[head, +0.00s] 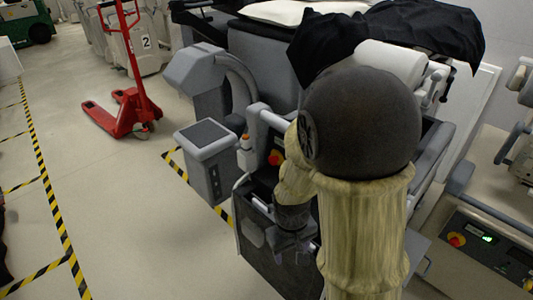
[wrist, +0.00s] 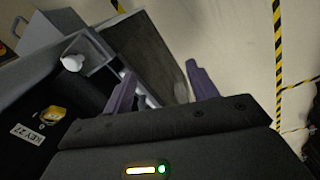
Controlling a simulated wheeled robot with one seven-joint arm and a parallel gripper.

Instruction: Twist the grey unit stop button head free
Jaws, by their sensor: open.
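The grey unit (head: 262,118) stands in the middle of the head view. Its red stop button head (head: 275,158) sits on a yellow base on the dark front, left of my arm, partly close behind it. My gripper (head: 292,246) hangs below the button, in front of the unit's lower dark part, apart from the button. In the wrist view my gripper (wrist: 160,82) has its two purple-grey fingers spread with nothing held between them. A small red-yellow patch at the left edge of the wrist view may be the stop button; I cannot tell.
A red pallet jack (head: 125,105) stands at back left. Floor (head: 130,215) at left is clear. A "KEY 27" tag (wrist: 26,133) shows.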

